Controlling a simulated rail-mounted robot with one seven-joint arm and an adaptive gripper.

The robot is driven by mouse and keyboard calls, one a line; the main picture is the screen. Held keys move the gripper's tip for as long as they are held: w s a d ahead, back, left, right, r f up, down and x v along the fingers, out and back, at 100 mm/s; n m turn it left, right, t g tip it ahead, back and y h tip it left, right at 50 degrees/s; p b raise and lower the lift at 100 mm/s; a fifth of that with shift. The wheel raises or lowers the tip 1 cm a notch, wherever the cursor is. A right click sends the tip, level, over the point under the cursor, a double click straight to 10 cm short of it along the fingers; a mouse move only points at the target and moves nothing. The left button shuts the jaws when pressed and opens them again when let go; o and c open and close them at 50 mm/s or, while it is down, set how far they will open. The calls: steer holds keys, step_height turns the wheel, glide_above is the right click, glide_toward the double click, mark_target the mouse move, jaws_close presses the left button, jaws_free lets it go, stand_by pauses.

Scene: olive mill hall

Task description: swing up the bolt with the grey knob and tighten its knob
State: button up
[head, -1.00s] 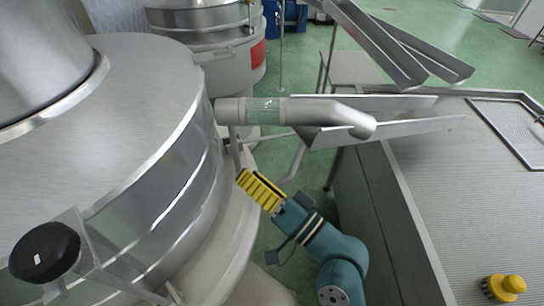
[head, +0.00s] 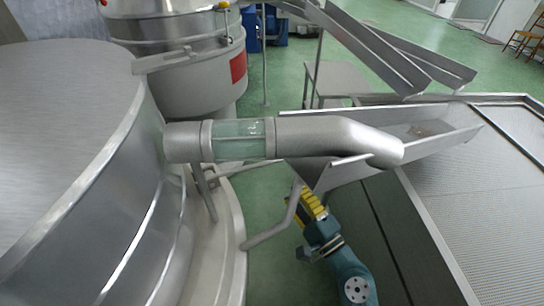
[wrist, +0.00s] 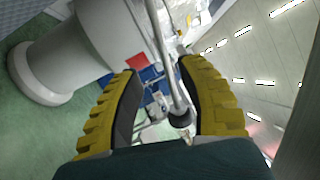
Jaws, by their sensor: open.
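My gripper (head: 311,203) is low in the middle of the head view, below the outlet pipe and beside the chute, partly behind a bent grey bar. In the wrist view my gripper (wrist: 158,72) is open, its two yellow ribbed fingers apart. A thin metal rod ending in a dark grey knob (wrist: 180,119) shows between the fingers, near the right one. It looks like the bolt, but I cannot tell how far it is from the fingers. No grey knob is clear in the head view; a thin metal piece (head: 206,192) hangs beside the steel vessel (head: 110,225).
The outlet pipe (head: 335,139) with its glass section runs above my gripper to the steel chute (head: 430,140). The bent grey bar (head: 272,228) is close to the fingers. A ribbed steel table (head: 480,190) fills the right. Green floor (head: 270,270) shows between vessel and table.

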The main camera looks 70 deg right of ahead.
mark_target(272, 162)
steer(key=p+x, duration=0.1)
steer(key=x, duration=1)
steer(key=shift+w+d, duration=0.1)
jaws_close()
